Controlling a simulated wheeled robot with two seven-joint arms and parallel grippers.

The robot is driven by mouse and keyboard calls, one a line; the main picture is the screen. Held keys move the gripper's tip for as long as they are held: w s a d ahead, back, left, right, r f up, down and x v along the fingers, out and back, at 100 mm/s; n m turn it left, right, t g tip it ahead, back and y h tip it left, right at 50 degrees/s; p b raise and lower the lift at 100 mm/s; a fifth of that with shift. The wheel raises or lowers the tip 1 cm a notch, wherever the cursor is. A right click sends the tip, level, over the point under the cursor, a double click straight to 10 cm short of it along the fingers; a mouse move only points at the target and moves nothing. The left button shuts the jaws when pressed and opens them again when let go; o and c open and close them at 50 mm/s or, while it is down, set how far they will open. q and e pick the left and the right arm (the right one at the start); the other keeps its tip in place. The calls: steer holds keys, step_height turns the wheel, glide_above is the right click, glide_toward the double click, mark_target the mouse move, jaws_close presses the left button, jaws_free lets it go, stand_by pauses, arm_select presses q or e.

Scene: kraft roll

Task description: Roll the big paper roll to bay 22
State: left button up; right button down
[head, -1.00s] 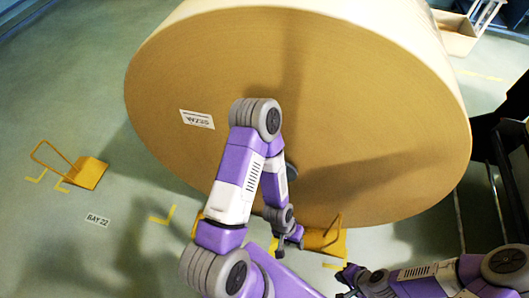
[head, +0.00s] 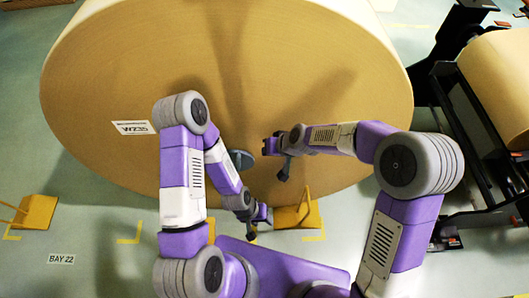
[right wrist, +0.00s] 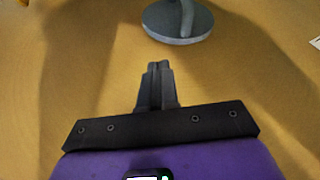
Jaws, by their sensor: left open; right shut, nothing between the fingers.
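The big paper roll (head: 330,90) stands on edge, its flat tan face toward me, with a white label reading W235 (head: 135,128). A grey disc (head: 241,159) sits at its face, also seen in the right wrist view (right wrist: 178,22). The floor sign BAY 22 (head: 61,259) lies at lower left. My left gripper (head: 252,234) is open, low in front of the roll. My right gripper (head: 283,174) is shut and empty, in front of the face just right of the disc; its closed fingers (right wrist: 157,85) show in the wrist view. I cannot tell whether either touches the roll.
A yellow chock (head: 38,212) with a handle stands on the floor at left, near yellow corner marks (head: 129,235). Another yellow chock (head: 300,215) is by the roll's lower edge. A dark rack (head: 460,120) with another roll (head: 500,80) is at right.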

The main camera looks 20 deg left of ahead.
steer(key=b, duration=0.2)
glide_toward(242, 156)
step_height(242, 156, down, 4)
steer(key=w+d, duration=0.1)
steer(key=w, duration=0.1)
steer(key=shift+s+a+b, duration=0.2)
steer(key=shift+s+a, duration=0.1)
steer(key=shift+a, duration=0.6)
steer(key=shift+s+a+b, duration=0.2)
steer(key=shift+s+a, duration=0.1)
steer(key=shift+a, duration=0.6)
